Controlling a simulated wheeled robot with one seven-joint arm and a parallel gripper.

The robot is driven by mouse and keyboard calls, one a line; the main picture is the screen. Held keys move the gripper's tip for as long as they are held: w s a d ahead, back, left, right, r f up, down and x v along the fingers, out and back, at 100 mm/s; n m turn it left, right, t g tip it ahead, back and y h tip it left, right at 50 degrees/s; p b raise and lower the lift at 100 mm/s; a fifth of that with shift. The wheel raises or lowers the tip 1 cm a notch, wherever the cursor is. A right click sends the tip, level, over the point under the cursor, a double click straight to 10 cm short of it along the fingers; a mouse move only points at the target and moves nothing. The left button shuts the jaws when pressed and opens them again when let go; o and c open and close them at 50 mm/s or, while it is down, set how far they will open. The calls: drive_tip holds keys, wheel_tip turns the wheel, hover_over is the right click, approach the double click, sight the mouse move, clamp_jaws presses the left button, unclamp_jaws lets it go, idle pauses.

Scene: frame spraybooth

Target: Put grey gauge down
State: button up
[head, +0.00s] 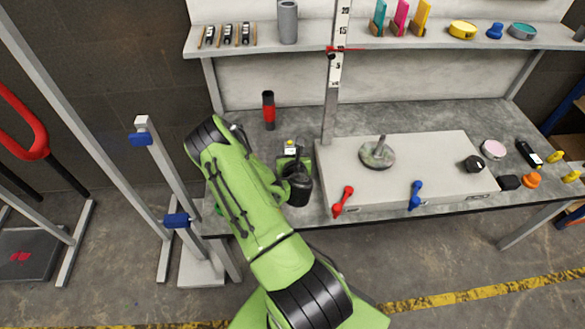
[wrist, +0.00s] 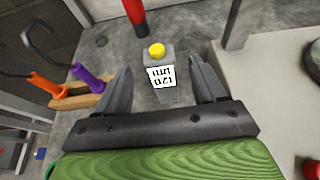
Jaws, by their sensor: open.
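The grey gauge (wrist: 158,72) is a small grey block with a yellow button on top and a white label with dark digits. It stands upright on the grey workbench (head: 240,122). In the wrist view it sits between the two spread fingers of my gripper (wrist: 160,85), with a visible space on either side. In the head view the gauge (head: 290,148) shows just beyond my gripper (head: 293,165), near the bench's left part. My gripper is open and holds nothing. The gauge's lower part is partly hidden in the head view.
A black and red cylinder (head: 268,110) stands behind the gauge. A pale slab (head: 440,160) with a round disc (head: 377,153) and red and blue handles lies to the right. Orange and purple handled tools (wrist: 85,80) lie at left. A vertical scale post (head: 333,90) rises nearby.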

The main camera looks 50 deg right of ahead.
drive_tip(key=v, duration=0.6)
drive_tip(key=w+a+r+m+g+y, duration=0.1)
drive_tip(key=w+a+r+m+y, duration=0.15)
drive_tip(key=a+r+m, duration=0.6)
drive_tip(key=w+a+r+m+g+y, duration=0.1)
drive_tip(key=w+a+r+m+y, duration=0.3)
drive_tip(key=m, duration=0.7)
drive_tip(key=s+a+r+m+y, duration=0.2)
drive_tip(key=s+a+r+m, duration=0.1)
drive_tip(key=s+a, duration=0.5)
drive_tip(key=s+a+r+m+g+y, duration=0.1)
drive_tip(key=s+a+r+m, duration=0.2)
drive_tip(key=s+a+r, duration=0.3)
drive_tip(key=s+a+b, duration=0.1)
drive_tip(key=s+a, duration=0.1)
drive_tip(key=a, duration=0.3)
drive_tip(key=shift+s+a+r+m+y, duration=0.3)
drive_tip(key=shift+s+a+m+y, duration=0.05)
drive_tip(key=shift+a, duration=0.05)
